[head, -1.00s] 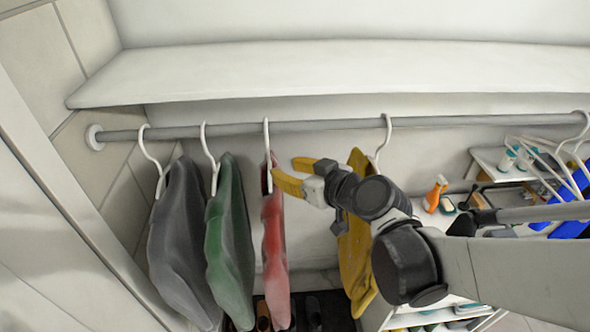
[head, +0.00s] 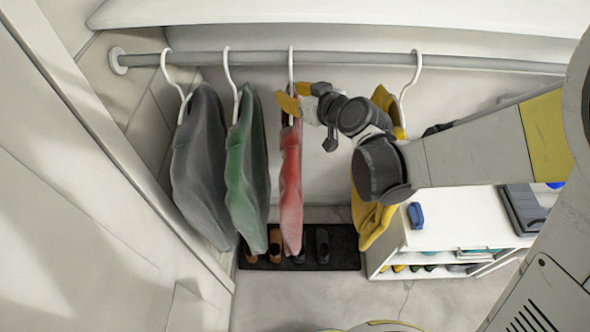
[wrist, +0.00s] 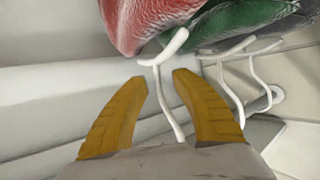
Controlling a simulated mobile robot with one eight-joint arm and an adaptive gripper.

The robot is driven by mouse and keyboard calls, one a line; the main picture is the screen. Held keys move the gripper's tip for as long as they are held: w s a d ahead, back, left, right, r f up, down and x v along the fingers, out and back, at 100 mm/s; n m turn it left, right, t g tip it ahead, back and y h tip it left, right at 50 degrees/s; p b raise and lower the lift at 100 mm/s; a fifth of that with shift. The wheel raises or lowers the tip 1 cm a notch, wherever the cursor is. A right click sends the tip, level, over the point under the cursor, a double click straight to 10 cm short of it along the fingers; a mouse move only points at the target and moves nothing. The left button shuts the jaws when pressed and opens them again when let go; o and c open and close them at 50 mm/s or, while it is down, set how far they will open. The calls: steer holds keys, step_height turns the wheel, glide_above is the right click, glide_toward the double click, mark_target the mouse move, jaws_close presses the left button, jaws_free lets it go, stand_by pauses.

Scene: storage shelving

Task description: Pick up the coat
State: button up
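Several coats hang from a rod in the head view: a grey one (head: 203,165), a green one (head: 247,175), a red one (head: 291,190) and a yellow one (head: 372,215). My gripper (head: 288,97) is at the top of the red coat, by the neck of its white hanger (head: 291,65). In the wrist view my gripper (wrist: 160,80) is open, its two yellow fingers apart. The white hanger hook (wrist: 168,100) shows between and beyond the fingertips, with the red coat (wrist: 150,25) just past them. Whether a finger touches the hanger is unclear.
The grey rod (head: 220,57) runs below a white upper shelf (head: 300,10). A dark mat (head: 340,245) with shoes lies on the floor below. A low white shelf unit (head: 450,225) stands at the right. A wall is close at the left.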

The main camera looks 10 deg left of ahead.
steer(key=shift+w+a, duration=0.1)
jaws_close()
steer(key=shift+r, duration=0.1)
